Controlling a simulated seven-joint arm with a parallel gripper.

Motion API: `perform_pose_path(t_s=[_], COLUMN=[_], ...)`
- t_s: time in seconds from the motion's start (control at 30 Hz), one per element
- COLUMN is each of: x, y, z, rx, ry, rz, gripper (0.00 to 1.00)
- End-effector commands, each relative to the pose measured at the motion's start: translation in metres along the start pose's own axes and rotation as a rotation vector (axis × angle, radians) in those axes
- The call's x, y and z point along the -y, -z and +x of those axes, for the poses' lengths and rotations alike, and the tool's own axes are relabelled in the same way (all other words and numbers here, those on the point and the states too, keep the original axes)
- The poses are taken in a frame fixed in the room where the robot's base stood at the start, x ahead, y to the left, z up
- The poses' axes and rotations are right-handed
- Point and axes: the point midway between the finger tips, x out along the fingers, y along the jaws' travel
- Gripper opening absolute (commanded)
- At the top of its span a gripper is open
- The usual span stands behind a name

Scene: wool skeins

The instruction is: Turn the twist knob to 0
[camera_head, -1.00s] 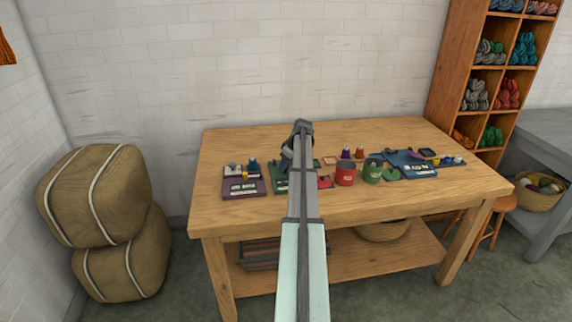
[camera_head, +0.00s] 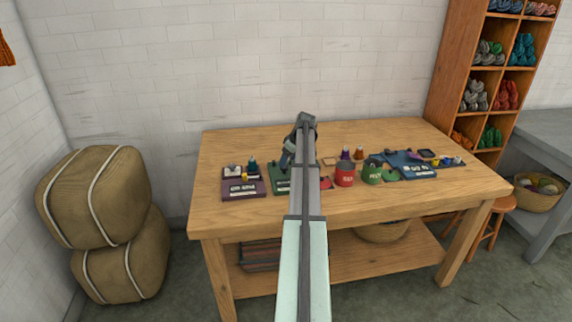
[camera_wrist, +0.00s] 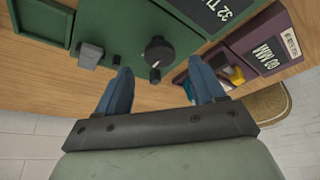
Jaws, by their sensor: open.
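A black round knob (camera_wrist: 157,52) with a small grey pointer tab stands on a green panel (camera_wrist: 120,20) in the wrist view. No scale or 0 mark around it can be read. My gripper (camera_wrist: 160,70) is open, with its two blue fingers spread on either side of the knob, apart from it. In the head view the gripper (camera_head: 287,160) hangs over the green panel (camera_head: 279,188), and my arm hides part of that panel and the knob.
A grey block (camera_wrist: 90,55) sits on the green panel beside the knob. A purple panel (camera_head: 243,189) is to the left, with little room between. The table's (camera_head: 390,210) front is clear.

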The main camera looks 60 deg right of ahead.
Motion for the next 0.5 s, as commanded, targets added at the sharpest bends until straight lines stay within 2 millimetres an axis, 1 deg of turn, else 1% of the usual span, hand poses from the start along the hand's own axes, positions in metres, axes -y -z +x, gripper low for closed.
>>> perform_pose_path(t_s=[0.03, 0.2, 0.4, 0.5], x=[0.000, 0.000, 0.000, 0.000], y=[0.000, 0.000, 0.000, 0.000], z=[-0.011, -0.046, -0.078, -0.089], rx=[-0.001, -0.001, -0.001, 0.000], ry=[-0.001, -0.001, -0.002, 0.000], rz=[0.000, 0.000, 0.000, 0.000], gripper=[0.69, 0.69, 0.69, 0.69])
